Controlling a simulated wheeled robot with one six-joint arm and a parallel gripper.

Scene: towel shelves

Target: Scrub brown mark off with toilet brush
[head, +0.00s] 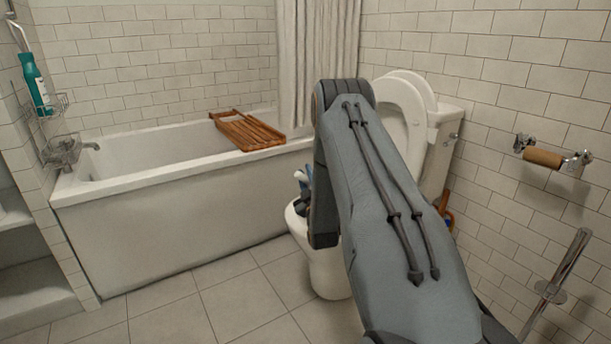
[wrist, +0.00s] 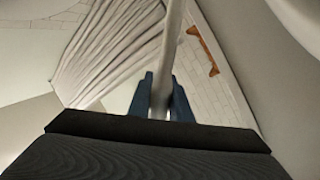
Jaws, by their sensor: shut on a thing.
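My gripper (head: 303,186) is over the white toilet bowl (head: 328,272), partly hidden by my arm. In the wrist view, its two blue fingers (wrist: 163,95) are shut on a pale, straight rod, the toilet brush's handle (wrist: 169,45). The brush head is not visible in either view. The toilet's seat and lid (head: 402,110) are raised. My arm covers much of the bowl, and its inside is hidden in the head view. I cannot make out the brown mark in either view.
The bathtub (head: 170,235) stands left of the toilet, with a wooden rack (head: 247,130) across its rim and a curtain (head: 312,60) behind. A paper roll holder (head: 545,157) and a chrome rod (head: 568,262) are at the right wall. Floor (head: 235,305) before the tub is clear.

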